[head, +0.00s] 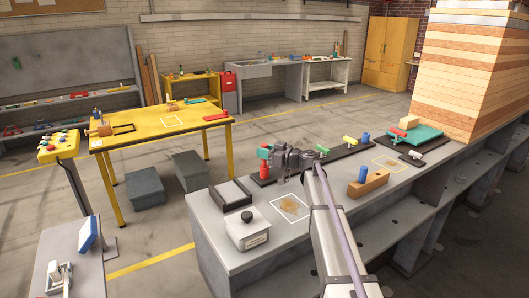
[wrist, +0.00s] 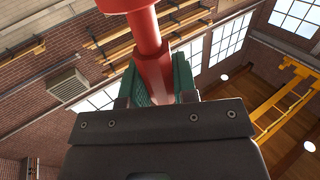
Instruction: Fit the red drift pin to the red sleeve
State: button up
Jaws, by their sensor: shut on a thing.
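My gripper (head: 268,156) is at the left end of the long black rack (head: 335,155) on the grey bench. It is shut on the red drift pin (head: 263,153). In the wrist view the pin (wrist: 148,38) is a red shaft between two green finger pads, with a wider red part at the top edge of the picture. The red sleeve (head: 264,172) is an upright red cylinder at the left end of the rack, just below the held pin. Whether the pin touches or enters the sleeve cannot be told.
A wooden block (head: 368,186) with a blue piece, a lidded grey box (head: 248,232) and a dark tray (head: 231,195) stand nearer. The white-outlined square (head: 290,207) is clear.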

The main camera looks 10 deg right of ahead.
jog(key=shift+f+b, duration=0.65)
jog(key=shift+f, duration=0.1)
jog(key=o, duration=1)
jog(key=shift+r, duration=0.1)
jog(key=shift+o, duration=0.2)
jog(key=v, duration=1.1)
jog(key=shift+s+a, duration=0.1)
jog(key=v, duration=1)
